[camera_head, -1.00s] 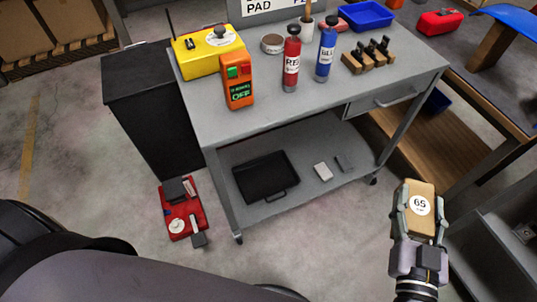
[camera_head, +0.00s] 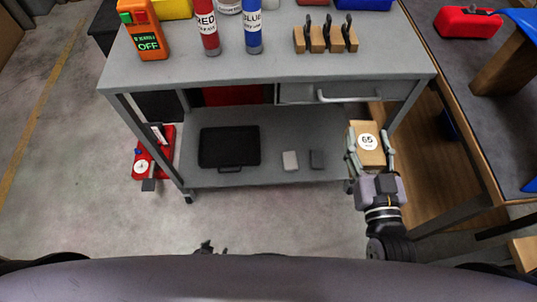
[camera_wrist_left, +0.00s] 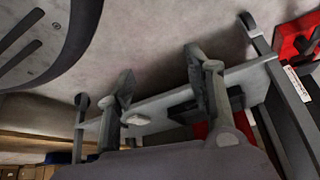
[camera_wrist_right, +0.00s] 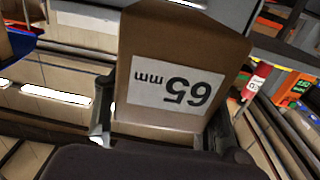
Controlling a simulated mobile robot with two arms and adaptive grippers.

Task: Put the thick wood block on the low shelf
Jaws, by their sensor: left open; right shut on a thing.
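The thick wood block (camera_head: 363,128), labelled 65, is held in my right gripper (camera_head: 370,158) near the front right corner of the grey cart. In the right wrist view the block (camera_wrist_right: 185,40) shows its 65 mm label between the fingers. The low shelf (camera_head: 275,130) is the cart's lower deck. The head view does not settle whether the block overlaps the shelf edge. My left gripper (camera_head: 210,247) is low in front of the cart, mostly hidden by my body; the left wrist view shows its fingers (camera_wrist_left: 160,88) apart and empty.
The shelf's right part looks clear. The cart's front right leg (camera_head: 405,105) is near the block. A wooden bench (camera_head: 440,170) stands to the right.

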